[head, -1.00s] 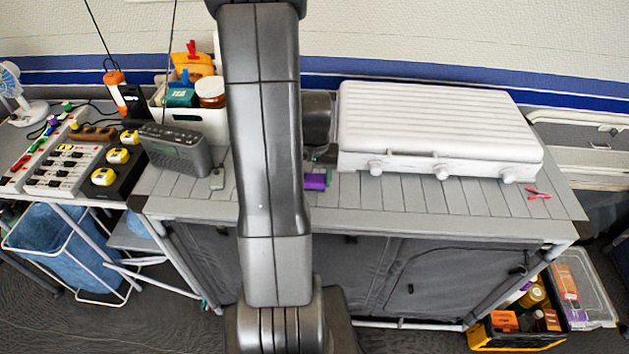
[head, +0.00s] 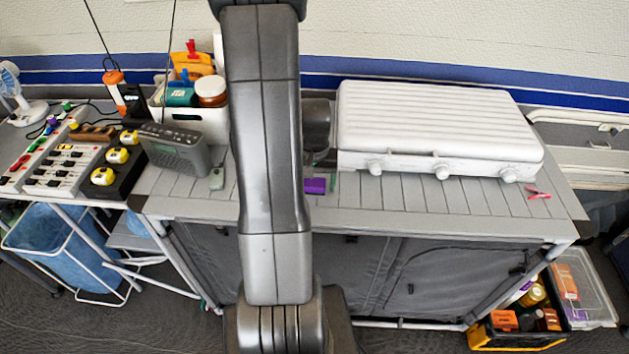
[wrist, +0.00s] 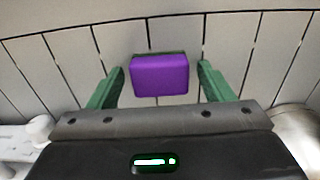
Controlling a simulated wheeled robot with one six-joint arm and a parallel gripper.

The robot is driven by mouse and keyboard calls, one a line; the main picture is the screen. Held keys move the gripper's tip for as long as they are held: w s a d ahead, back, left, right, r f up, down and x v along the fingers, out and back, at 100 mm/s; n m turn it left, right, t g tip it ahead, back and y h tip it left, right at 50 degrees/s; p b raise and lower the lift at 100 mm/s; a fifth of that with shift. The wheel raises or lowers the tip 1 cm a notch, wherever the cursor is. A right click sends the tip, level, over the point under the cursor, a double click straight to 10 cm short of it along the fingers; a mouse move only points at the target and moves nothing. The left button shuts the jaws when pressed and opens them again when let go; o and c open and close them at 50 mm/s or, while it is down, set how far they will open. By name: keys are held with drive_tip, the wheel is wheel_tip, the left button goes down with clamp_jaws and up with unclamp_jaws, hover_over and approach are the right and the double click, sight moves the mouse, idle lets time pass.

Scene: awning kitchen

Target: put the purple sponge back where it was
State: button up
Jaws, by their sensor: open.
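The purple sponge (wrist: 160,76) lies on the grey slatted tabletop, between and a little beyond the two green fingers of my gripper (wrist: 160,84) in the wrist view. The fingers are spread wide, with a gap on each side of the sponge. In the head view the purple sponge (head: 315,186) shows just right of my arm, in front of the white stove. Most of my gripper is hidden behind my arm there; a thin green finger (head: 333,182) shows beside the sponge.
The closed white stove (head: 435,130) stands on the slatted table (head: 400,200), right of my arm. A grey radio (head: 175,149) and a white bin (head: 190,118) stand to the left. A pink clothes peg (head: 538,193) lies at the right. The front strip of the table is mostly clear.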

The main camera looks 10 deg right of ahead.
sight(315, 182)
wheel_tip(315, 182, up, 12)
drive_tip(key=shift+r, duration=0.15)
idle(0.3)
wheel_tip(315, 182, down, 13)
drive_tip(key=shift+r+b, duration=0.1)
drive_tip(key=shift+b, duration=0.2)
drive_tip(key=shift+w+r+p, duration=0.1)
drive_tip(key=shift+r+p, duration=0.2)
drive_tip(key=shift+r, duration=0.9)
